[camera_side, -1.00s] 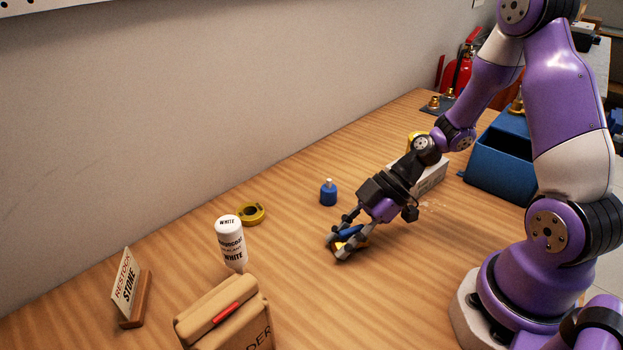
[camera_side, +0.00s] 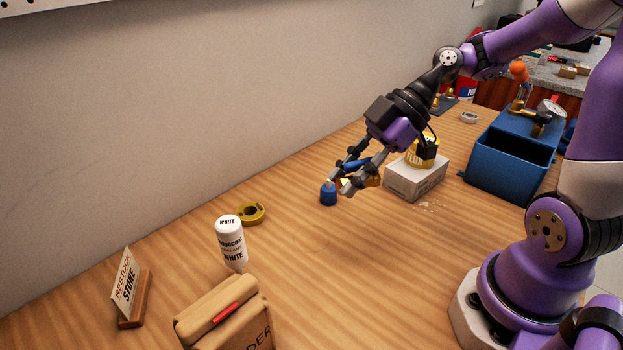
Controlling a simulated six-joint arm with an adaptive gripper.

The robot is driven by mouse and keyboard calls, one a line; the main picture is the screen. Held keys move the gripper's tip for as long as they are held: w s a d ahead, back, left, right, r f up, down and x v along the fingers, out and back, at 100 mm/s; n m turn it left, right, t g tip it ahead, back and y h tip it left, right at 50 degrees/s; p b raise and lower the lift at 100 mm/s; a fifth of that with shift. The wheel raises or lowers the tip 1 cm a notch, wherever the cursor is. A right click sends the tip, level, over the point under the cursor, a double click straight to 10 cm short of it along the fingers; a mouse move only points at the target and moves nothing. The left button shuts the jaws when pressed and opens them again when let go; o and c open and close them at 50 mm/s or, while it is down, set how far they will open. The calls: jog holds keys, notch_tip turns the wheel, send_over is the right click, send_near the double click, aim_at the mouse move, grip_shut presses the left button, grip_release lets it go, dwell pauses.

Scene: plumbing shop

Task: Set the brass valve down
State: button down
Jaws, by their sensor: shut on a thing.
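My gripper (camera_side: 339,187) is shut on the brass valve and holds it above the wooden table. The fingers hide the rest of the valve.
A grey box (camera_side: 415,182) with a yellow can (camera_side: 421,152) on top stands right of the gripper. A tape roll (camera_side: 250,213), white bottle (camera_side: 231,243), sign (camera_side: 125,287) and tan case (camera_side: 225,312) stand at left. The table's middle front is clear.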

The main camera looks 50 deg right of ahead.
aim_at(352, 163)
notch_tip(352, 163, up, 3)
jog(key=w+d+f+m+t+h, duration=0.1)
jog(key=w+d+m+h, duration=0.4)
jog(key=d+m, duration=0.3)
jog(key=w+d+f+m+t+h, duration=0.1)
jog(key=w+d+m+h, duration=0.5)
jog(key=d, duration=0.5)
jog(key=w+d+f+m+t+h, duration=0.1)
jog(key=w+d+m+h, duration=0.25)
jog(key=d+m, duration=0.5)
jog(key=s+d+r+m+g+h, duration=0.35)
jog(key=d+m+g, duration=0.2)
jog(key=m, duration=0.35)
jog(key=shift+g+y, duration=0.4)
jog(key=shift+g, duration=0.15)
jog(key=s+d+f, duration=0.1)
jog(key=d+f, duration=0.2)
jog(key=f, duration=0.1)
jog(key=s+d+f, duration=0.2)
jog(key=d+f, duration=0.2)
jog(key=s+d+f, duration=0.1)
jog(key=d+f, duration=0.2)
jog(key=f, duration=0.1)
jog(key=shift+s+d+f, duration=0.25)
jog(key=shift+d+f, duration=0.05)
jog(key=shift+f, duration=2.05)
